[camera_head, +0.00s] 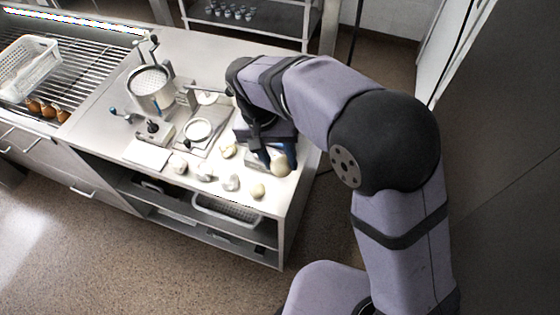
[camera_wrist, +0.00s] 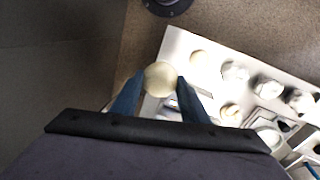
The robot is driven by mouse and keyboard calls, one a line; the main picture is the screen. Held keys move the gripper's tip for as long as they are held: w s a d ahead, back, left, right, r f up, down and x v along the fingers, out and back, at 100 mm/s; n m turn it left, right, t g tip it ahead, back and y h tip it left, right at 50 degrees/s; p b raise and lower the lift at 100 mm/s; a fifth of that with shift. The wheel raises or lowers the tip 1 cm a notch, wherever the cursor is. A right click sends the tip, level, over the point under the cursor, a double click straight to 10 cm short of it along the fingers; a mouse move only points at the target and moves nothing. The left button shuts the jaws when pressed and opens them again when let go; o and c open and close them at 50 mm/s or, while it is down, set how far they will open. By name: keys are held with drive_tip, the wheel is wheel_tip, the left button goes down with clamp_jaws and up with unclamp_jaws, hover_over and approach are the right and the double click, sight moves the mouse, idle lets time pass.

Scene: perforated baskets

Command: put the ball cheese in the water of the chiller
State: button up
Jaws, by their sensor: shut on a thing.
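My gripper (camera_head: 273,163) is shut on a pale yellow, round ball cheese (camera_head: 280,166), over the right end of the steel table. In the wrist view the ball cheese (camera_wrist: 161,78) sits between the two blue fingertips (camera_wrist: 160,85), and its far side is clear of them. A round steel vessel (camera_head: 153,102) with a perforated top stands at the back left of the table, well left of my gripper. I cannot tell whether it is the chiller, and no water surface is clear.
Several pale lumps (camera_head: 257,191) lie along the table's front edge. A round white dish (camera_head: 198,130) sits mid-table. At far left, a white perforated basket (camera_head: 28,68) and brown pear-shaped pieces (camera_head: 48,109) rest on a slatted rack. A basket stands on the shelf below.

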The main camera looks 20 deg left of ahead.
drive_tip(key=shift+w+a+r+n+t, duration=0.1)
drive_tip(key=shift+w+a+n+t, duration=0.3)
drive_tip(key=shift+n, duration=0.6)
drive_tip(key=w+a+n+y+p, duration=0.1)
drive_tip(key=w+a+n, duration=0.1)
drive_tip(key=n, duration=0.3)
drive_tip(key=w+a+n+y, duration=0.1)
drive_tip(key=w+a+n, duration=0.1)
drive_tip(key=w+n, duration=0.2)
drive_tip(key=w+a+r+n+t+y+p, duration=0.1)
drive_tip(key=w+n, duration=0.2)
drive_tip(key=n, duration=0.5)
drive_tip(key=shift+w+a+r+p, duration=0.1)
drive_tip(key=shift+w+a+p, duration=0.15)
drive_tip(key=shift+a+p, duration=0.15)
drive_tip(key=w+a+r+n+g+y+p, duration=0.1)
drive_tip(key=w+a+n+y, duration=0.1)
drive_tip(key=w+n, duration=0.4)
drive_tip(key=n, duration=0.4)
drive_tip(key=shift+f, duration=0.2)
drive_tip(key=shift+s+d+f+b+x, duration=0.1)
drive_tip(key=shift+d+b+x, duration=0.2)
drive_tip(key=shift+b+x, duration=0.9)
drive_tip(key=shift+s+d+f+b+x, duration=0.1)
drive_tip(key=shift+d+b+x, duration=0.15)
drive_tip(key=shift+b+x, duration=0.9)
drive_tip(key=shift+s+d+b+x, duration=0.1)
drive_tip(key=shift+d+b+x, duration=0.35)
drive_tip(key=shift+x, duration=1.3)
